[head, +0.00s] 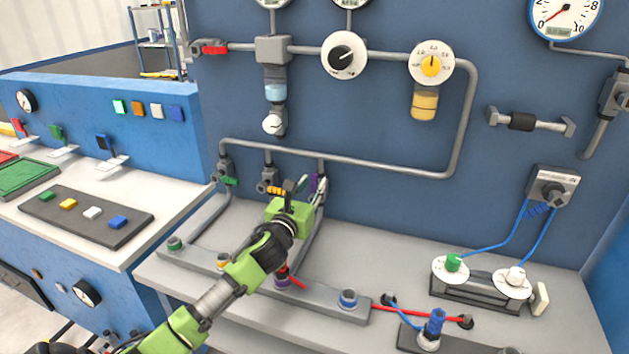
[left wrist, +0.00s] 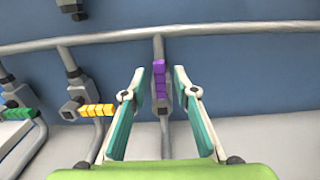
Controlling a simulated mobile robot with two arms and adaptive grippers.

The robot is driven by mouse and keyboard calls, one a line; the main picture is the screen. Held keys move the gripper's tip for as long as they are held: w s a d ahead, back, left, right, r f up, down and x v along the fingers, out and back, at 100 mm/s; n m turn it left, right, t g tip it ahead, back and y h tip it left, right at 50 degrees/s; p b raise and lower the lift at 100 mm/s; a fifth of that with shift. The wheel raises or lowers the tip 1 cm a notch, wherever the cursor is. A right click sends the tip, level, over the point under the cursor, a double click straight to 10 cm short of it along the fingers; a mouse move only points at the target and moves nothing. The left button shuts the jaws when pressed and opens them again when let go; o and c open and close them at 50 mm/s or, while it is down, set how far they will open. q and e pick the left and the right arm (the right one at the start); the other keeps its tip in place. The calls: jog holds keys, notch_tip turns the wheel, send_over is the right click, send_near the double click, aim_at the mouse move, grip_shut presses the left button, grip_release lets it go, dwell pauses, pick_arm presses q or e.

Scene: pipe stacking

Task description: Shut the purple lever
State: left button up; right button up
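The purple lever (head: 313,183) is on the rightmost of three vertical pipe branches under the long wall pipe. In the left wrist view the purple lever (left wrist: 160,80) stands upright, in line with its pipe. My left gripper (head: 306,186) is at the valve row, its green body hiding part of the pipe. In the left wrist view its two fingers (left wrist: 158,76) are spread, one on each side of the purple lever, with visible gaps. Nothing is held. My right gripper is out of view.
A yellow lever (left wrist: 97,110) sticks out sideways close to the left finger. A green lever (left wrist: 15,114) is further left. Below, a grey bench strip carries coloured sockets, including a blue one (head: 348,299). A red cable (head: 420,312) lies to the right.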

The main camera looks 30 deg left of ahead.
pick_arm(q)
jog(key=shift+x, duration=1.1)
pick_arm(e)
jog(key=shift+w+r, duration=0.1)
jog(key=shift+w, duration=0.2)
pick_arm(q)
grip_shut()
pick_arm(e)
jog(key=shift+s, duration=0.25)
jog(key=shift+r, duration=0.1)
